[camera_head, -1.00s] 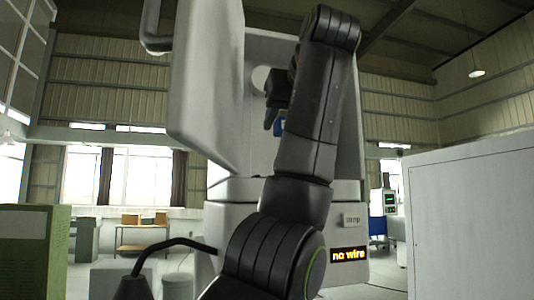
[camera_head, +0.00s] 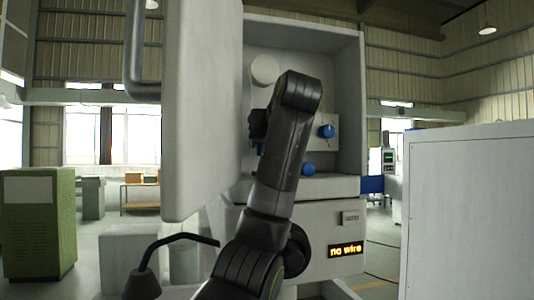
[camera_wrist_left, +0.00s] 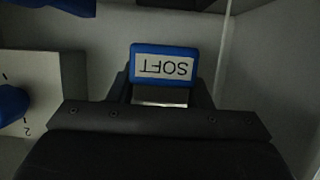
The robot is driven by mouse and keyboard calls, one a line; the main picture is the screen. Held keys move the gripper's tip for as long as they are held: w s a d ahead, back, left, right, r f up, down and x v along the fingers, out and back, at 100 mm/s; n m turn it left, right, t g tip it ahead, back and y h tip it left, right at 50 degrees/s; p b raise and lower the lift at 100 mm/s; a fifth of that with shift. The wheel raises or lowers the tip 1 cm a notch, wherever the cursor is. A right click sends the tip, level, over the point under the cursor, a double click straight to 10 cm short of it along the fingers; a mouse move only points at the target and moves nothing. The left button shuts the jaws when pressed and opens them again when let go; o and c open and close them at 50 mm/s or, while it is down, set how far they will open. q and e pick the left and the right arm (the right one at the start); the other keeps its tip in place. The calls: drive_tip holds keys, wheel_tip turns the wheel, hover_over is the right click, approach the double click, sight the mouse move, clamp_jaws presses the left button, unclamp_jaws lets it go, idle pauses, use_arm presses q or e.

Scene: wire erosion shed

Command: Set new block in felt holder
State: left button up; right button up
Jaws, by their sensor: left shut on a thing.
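My left gripper (camera_wrist_left: 160,98) is shut on a blue block (camera_wrist_left: 164,50) with a white label reading "SOFT", upside down in the left wrist view. In the head view my left gripper (camera_head: 257,130) is a dark shape inside the open machine cabinet, partly behind my arm, and the block cannot be made out there. A pale panel (camera_wrist_left: 45,85) marked 1 and 2, with a blue knob (camera_wrist_left: 12,103), is left of the gripper in the wrist view. I cannot clearly identify the felt holder. My right gripper is not in view.
The cabinet (camera_head: 340,60) has its door (camera_head: 200,110) swung open at left. Inside are a white round part (camera_head: 265,70), a blue knob (camera_head: 326,131) and a lower blue part (camera_head: 308,169). A display (camera_head: 345,249) reads "no wire". A large grey box (camera_head: 470,220) stands at right.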

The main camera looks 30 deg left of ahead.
use_arm(q)
drive_tip(key=shift+d+f, duration=0.15)
drive_tip(key=shift+f, duration=0.6)
drive_tip(key=shift+a+f+p, duration=0.2)
drive_tip(key=shift+f+p, duration=0.85)
drive_tip(key=shift+p, duration=0.05)
drive_tip(key=shift+w+f, duration=0.15)
drive_tip(key=shift+f, duration=0.15)
drive_tip(key=shift+f, duration=0.1)
drive_tip(key=o, duration=0.6)
drive_tip(key=shift+f, duration=0.1)
drive_tip(key=o, duration=0.4)
drive_tip(key=shift+o, duration=0.2)
